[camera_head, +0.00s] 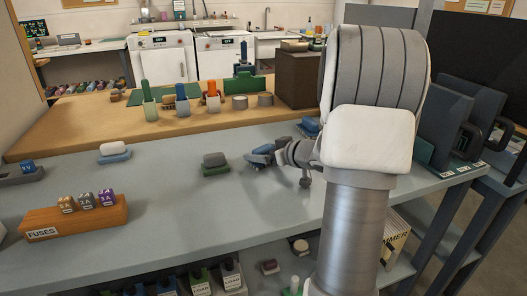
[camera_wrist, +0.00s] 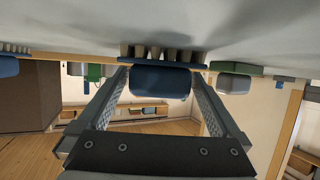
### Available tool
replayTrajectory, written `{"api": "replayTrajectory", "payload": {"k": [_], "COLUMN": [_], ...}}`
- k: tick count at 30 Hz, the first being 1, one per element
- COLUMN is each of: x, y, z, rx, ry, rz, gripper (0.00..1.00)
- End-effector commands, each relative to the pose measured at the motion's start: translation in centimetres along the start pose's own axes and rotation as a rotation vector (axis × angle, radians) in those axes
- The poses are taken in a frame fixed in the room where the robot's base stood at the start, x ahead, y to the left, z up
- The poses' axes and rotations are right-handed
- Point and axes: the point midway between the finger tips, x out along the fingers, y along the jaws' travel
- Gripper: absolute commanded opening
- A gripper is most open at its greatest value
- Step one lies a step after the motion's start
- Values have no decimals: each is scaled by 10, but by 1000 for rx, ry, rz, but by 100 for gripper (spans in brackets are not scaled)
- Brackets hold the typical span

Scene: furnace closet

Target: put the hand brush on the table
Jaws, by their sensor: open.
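A blue hand brush (camera_wrist: 160,80) with tan bristles shows in the wrist view, which looks upside down. Its bristles face the grey bench top. My gripper (camera_wrist: 158,78) is open, with one finger on each side of the brush's blue body; I cannot tell whether they touch it. In the head view the brush (camera_head: 264,149) sits on the grey bench (camera_head: 150,205), partly hidden by my gripper (camera_head: 268,158). Behind the bench stands a wooden-topped table (camera_head: 75,120).
A grey-and-green block (camera_head: 215,162) lies just left of my gripper, and a white-and-blue one (camera_head: 114,150) farther left. Another blue item (camera_head: 311,125) is close behind my arm. A fuse holder (camera_head: 75,218) stands front left. Bottle holders (camera_head: 182,105) and a brown box (camera_head: 300,78) occupy the wooden table.

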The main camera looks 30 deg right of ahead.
Motion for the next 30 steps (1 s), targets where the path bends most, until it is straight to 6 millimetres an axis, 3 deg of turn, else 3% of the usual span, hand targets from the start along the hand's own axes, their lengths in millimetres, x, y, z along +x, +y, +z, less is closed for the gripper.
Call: {"api": "replayTrajectory", "payload": {"k": [9, 15, 21, 30], "x": [-70, -105, -120, -122], "y": [1, 0, 0, 0], "z": [-5, -5, -3, -3], "rx": [4, 1, 1, 0], "ry": [0, 2, 2, 3], "rz": [4, 2, 1, 0], "gripper": [100, 100, 100, 100]}}
